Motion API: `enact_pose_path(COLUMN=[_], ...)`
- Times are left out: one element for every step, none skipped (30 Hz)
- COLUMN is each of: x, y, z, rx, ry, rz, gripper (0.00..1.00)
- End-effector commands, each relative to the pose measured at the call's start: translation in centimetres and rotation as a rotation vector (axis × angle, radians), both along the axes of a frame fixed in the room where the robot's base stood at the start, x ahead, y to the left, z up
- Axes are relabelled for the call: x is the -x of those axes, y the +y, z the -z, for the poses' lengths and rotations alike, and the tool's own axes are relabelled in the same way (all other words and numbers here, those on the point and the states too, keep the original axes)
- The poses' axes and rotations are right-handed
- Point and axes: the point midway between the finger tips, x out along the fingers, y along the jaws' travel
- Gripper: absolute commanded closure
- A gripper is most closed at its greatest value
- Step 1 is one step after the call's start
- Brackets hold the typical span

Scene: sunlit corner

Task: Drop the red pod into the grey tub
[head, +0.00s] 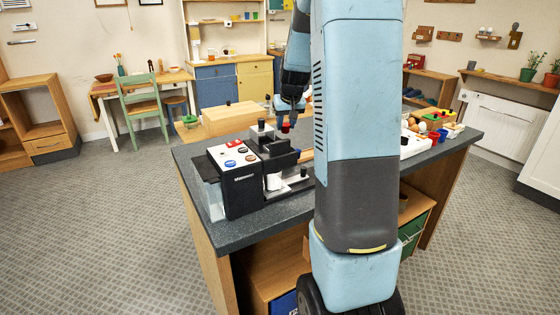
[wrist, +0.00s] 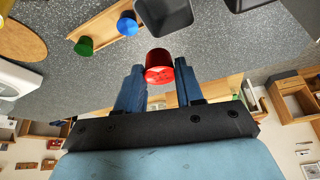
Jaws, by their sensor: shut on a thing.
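My gripper (wrist: 160,76) is shut on the red pod (wrist: 158,66), which sits between the blue fingertips in the wrist view. In the head view the red pod (head: 286,127) hangs under my gripper (head: 288,112), above the counter by the coffee machine. Two dark grey open containers show at the top of the wrist view: one near the middle (wrist: 165,16), just beyond the pod, and one further right (wrist: 248,3), cut off by the edge. I cannot tell which is the grey tub. The pod is apart from both in the picture.
A black and white coffee machine (head: 236,180) stands on the dark counter (head: 240,228). In the wrist view a green pod (wrist: 84,46) and a blue pod (wrist: 127,23) are at a wooden tray (wrist: 100,27). My arm hides the counter's middle in the head view.

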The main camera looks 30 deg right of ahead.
Motion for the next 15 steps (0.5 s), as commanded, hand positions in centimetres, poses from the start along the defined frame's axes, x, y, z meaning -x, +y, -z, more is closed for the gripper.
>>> enact_pose_path(x=[0.0,0.0,0.0,0.0,0.0,0.0,0.0,0.0,0.0,0.1,0.1,0.1,0.1,0.1,0.1], y=[0.0,0.0,0.0,0.0,0.0,-0.1,-0.1,-0.1,-0.1,-0.1,-0.1,-0.2,-0.2,-0.2,-0.2], z=[0.6,0.9,1.3,1.6,1.8,2.1,2.3,2.5,2.7,2.8,2.9,3.0,3.1,3.1,3.1], rx=[0.0,0.0,0.0,0.0,0.0,0.001,0.0,0.0,0.0,0.0,0.0,0.0,0.0,0.001,0.001], ry=[0.001,0.001,0.001,0.001,0.001,0.0,0.0,0.001,0.001,0.001,0.0,0.0,0.0,-0.001,-0.001], rz=[0.0,0.0,0.0,0.0,0.0,0.0,0.001,0.001,0.001,0.002,0.002,0.002,0.002,0.003,0.004], gripper=[0.91,0.91,0.91,0.91,0.91,0.91,0.91,0.91,0.91,0.91,0.91,0.91,0.91,0.91,0.91])
